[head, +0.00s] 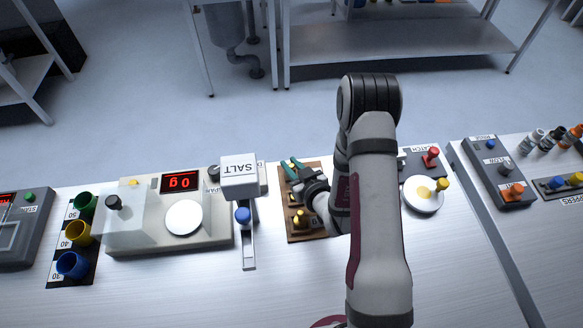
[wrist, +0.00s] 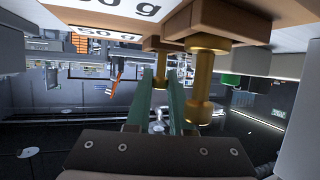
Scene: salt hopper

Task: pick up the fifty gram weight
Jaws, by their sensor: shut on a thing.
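The wooden weight stand (head: 311,237) lies on the bench, left of my arm in the head view. My gripper (head: 291,167) reaches over its far end with green fingers. In the wrist view, which looks upside down, my gripper (wrist: 161,78) is shut on a slim brass weight (wrist: 161,62), beside the "50 g" label (wrist: 108,36). This fifty gram weight still meets the wood at its base. A larger brass weight (wrist: 203,85) stands close beside the fingers. Brass weights (head: 299,219) show nearer in the head view; the held one is hidden there.
Left of the stand are the salt hopper (head: 239,168) and a scale pan (head: 184,217) with a red "0g" display (head: 180,182). The front bench is mostly clear.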

